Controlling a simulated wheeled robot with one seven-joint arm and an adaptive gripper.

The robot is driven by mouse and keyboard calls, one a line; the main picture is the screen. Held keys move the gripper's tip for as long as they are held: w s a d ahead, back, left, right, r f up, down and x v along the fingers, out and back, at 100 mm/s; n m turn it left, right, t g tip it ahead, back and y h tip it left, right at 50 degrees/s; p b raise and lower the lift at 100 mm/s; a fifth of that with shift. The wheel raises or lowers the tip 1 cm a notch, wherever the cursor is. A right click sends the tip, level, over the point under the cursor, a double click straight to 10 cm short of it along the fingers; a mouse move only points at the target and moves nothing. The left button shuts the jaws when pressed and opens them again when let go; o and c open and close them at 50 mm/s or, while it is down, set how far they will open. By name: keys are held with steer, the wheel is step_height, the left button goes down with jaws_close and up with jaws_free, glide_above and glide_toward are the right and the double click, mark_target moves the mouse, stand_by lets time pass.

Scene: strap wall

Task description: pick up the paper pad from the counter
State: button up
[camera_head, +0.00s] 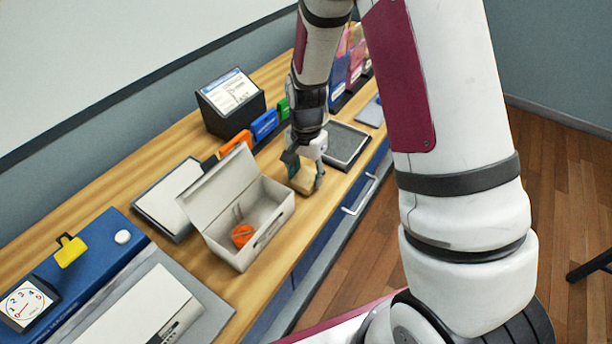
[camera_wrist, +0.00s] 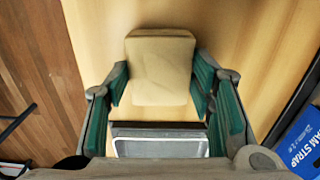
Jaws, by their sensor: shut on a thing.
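The paper pad (camera_wrist: 160,65) is a beige, squarish block, seen between my gripper's green-padded fingers in the wrist view. In the head view the paper pad (camera_head: 304,183) shows small and partly hidden below the fingers, at the counter's front part. My gripper (camera_head: 304,170) points down and is shut on the pad, with one finger at each side of it; it also shows in the wrist view (camera_wrist: 160,86). Whether the pad touches the wooden counter (camera_head: 180,250) or is just above it, I cannot tell.
An open grey box (camera_head: 272,243) with an orange item stands left of my gripper. A dark-framed grey tray (camera_head: 346,144) lies close on the right. Blue, green and orange items (camera_head: 264,124) and a black display stand (camera_head: 230,100) are behind. Bare counter lies around the pad.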

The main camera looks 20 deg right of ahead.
mark_target(307, 179)
steer(key=r, duration=0.1)
steer(key=s+r, duration=0.1)
steer(key=shift+s+r, duration=0.1)
steer(key=shift+r, duration=0.3)
steer(key=s+a+r+p, duration=0.1)
steer(key=s, duration=1.4)
steer(key=shift+r, duration=0.2)
